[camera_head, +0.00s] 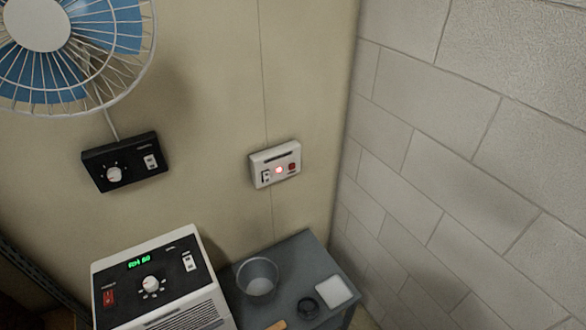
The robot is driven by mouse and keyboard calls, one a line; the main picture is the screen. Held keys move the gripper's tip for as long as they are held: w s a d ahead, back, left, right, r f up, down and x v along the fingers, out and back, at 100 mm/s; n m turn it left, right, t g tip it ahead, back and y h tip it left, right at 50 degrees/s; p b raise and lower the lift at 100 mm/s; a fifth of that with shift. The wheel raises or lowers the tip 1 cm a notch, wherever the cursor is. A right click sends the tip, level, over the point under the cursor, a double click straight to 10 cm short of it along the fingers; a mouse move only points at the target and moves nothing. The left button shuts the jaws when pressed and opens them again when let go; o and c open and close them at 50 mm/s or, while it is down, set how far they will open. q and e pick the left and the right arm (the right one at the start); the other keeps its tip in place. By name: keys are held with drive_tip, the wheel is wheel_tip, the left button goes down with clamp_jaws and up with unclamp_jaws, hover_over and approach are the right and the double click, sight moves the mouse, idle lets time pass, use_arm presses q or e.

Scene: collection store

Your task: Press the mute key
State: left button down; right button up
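A small white alarm-like box (257,163) is fixed to the beige wall panel near the corner. It has a dark slot along its top, a dark switch (266,177) at its left, a glowing red lamp (279,170) in the middle and a small dark red key (292,167) at its right. The labels are too small to read, so I cannot tell for sure which part is the mute key. Neither of my grippers shows in the head view.
A black control box (131,171) and a blue-bladed fan (122,62) are on the wall at left. Below stand a white unit (185,240) with a green display and a grey table (296,256) bearing a metal cup (257,279). A block wall (470,180) bounds the right.

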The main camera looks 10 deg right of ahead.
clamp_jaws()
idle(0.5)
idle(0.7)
